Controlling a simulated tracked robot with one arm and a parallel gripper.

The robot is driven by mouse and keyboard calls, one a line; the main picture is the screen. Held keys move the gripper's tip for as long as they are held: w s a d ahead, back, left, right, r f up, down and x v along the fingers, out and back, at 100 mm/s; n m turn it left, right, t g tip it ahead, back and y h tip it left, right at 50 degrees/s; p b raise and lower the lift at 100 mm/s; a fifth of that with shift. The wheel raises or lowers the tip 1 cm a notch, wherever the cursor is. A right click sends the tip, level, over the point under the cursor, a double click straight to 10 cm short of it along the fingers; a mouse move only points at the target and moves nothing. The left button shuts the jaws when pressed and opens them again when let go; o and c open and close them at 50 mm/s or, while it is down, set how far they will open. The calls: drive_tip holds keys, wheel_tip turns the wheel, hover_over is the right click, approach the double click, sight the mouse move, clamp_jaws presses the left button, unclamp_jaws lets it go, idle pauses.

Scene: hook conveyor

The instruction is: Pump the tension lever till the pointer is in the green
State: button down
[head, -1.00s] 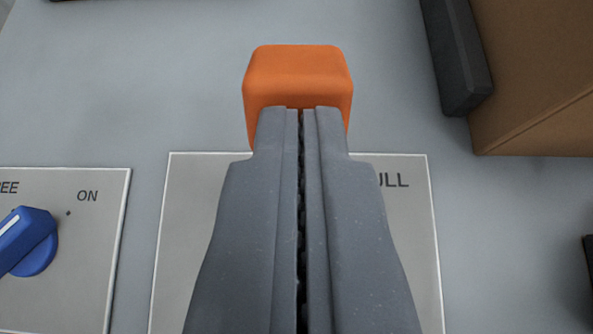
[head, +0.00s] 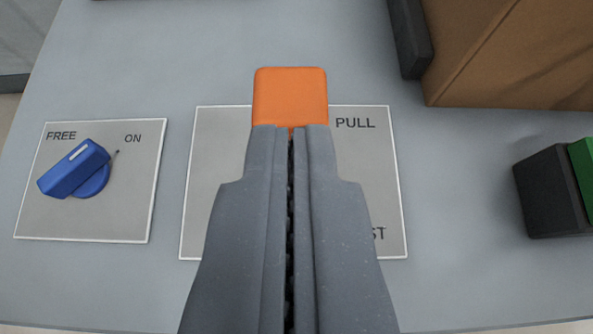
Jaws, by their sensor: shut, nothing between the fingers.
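An orange block-shaped handle (head: 290,95), which looks like the lever's grip, shows just beyond my fingertips. My gripper (head: 290,130) is shut and empty, and its tips overlap the handle's lower edge in the picture. I cannot tell whether they touch it. Behind my fingers is a grey label plate (head: 375,190) with "PULL" at its upper right and a word ending in "ST" at its lower right. The rest of the plate and any lever shaft are hidden by my gripper. No pointer or green zone of a gauge can be made out.
At left a blue knob (head: 75,170) sits on a plate marked "FREE" and "ON". A brown box (head: 510,50) with a dark edge piece (head: 409,38) stands at upper right. A black block (head: 550,190) with a green part (head: 583,175) is at right. The grey panel between is bare.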

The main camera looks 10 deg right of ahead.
drive_tip(key=shift+b+v, duration=0.3)
drive_tip(key=shift+v, duration=2.25)
drive_tip(key=shift+s+f, duration=0.1)
drive_tip(key=shift+f, duration=0.1)
drive_tip(key=s+a+f+m+t+b, duration=0.2)
drive_tip(key=s+m+b, duration=0.5)
drive_tip(key=m+b, duration=0.8)
wheel_tip(320, 180, down, 2)
drive_tip(key=m+t, duration=0.1)
drive_tip(key=m, duration=0.2)
drive_tip(key=shift+s+h, duration=0.3)
drive_tip(key=shift+s, duration=0.1)
drive_tip(key=shift+d+f, duration=0.1)
drive_tip(key=r+x, duration=0.1)
drive_tip(key=x, duration=1.2)
drive_tip(key=shift+w+p, duration=0.35)
drive_tip(key=shift+w, duration=0.2)
drive_tip(key=shift+w+r+p, duration=0.1)
drive_tip(key=shift+r+p, duration=0.05)
drive_tip(key=shift+p, duration=0.25)
